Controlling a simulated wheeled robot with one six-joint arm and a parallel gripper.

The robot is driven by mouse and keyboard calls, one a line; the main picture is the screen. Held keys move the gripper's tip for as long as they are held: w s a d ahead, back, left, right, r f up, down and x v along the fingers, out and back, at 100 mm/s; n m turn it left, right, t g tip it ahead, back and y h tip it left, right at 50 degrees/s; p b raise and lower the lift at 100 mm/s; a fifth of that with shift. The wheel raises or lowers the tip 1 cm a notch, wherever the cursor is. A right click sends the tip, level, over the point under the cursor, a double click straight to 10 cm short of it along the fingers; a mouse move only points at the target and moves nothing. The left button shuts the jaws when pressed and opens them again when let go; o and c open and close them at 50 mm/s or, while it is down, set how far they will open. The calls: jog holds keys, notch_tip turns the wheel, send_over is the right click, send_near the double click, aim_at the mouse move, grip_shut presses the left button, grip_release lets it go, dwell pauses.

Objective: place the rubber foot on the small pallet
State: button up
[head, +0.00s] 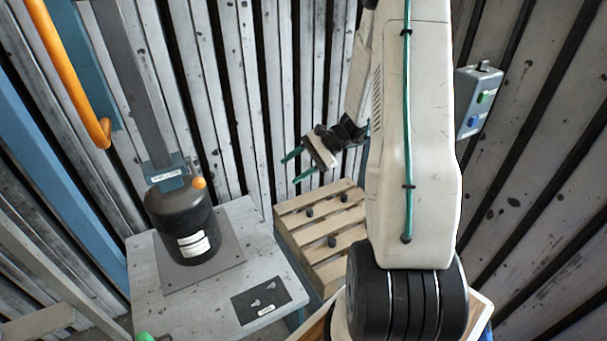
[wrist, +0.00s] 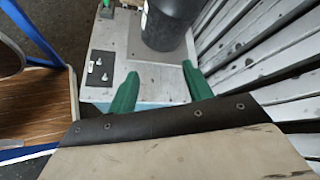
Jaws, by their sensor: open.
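The small wooden pallet (head: 322,225) stands on the floor right of the table in the head view. Three small dark pieces rest on its slats: one near the left (head: 309,212), one further right (head: 343,197) and one lower down (head: 332,241). They look like rubber feet, but they are too small to be sure. My gripper (head: 289,170) hangs above the pallet's back left side, with its green fingers apart and nothing seen between them. In the wrist view the open fingers (wrist: 160,70) point towards the table; neither pallet nor rubber foot shows there.
A grey table (head: 185,308) carries a black cylindrical housing (head: 185,225) on a plate and a dark mat (head: 262,299) with two small metal parts. An orange ball (head: 199,183) shows by the housing's top. A switch box (head: 478,100) hangs on the right wall. Slatted walls close in behind.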

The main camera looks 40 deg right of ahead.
jog(key=s+a+r+n+g+h, duration=0.25)
jog(key=s+a+r+n, duration=0.2)
jog(key=a+r, duration=0.3)
jog(key=s+a+r+n+g+h, duration=0.1)
jog(key=s+a+r+n+g, duration=0.2)
jog(key=a+r+n, duration=0.35)
jog(key=s+a+r+n+t+h, duration=0.1)
jog(key=s+a+r+n+h, duration=0.1)
jog(key=s, duration=0.6)
jog(key=s+a+r+n+h, duration=0.3)
jog(key=s+r+h, duration=0.2)
jog(key=s, duration=0.3)
jog(key=shift+s+r+n+t, duration=0.15)
jog(key=shift+r+n+t, duration=0.25)
jog(key=shift+r, duration=0.25)
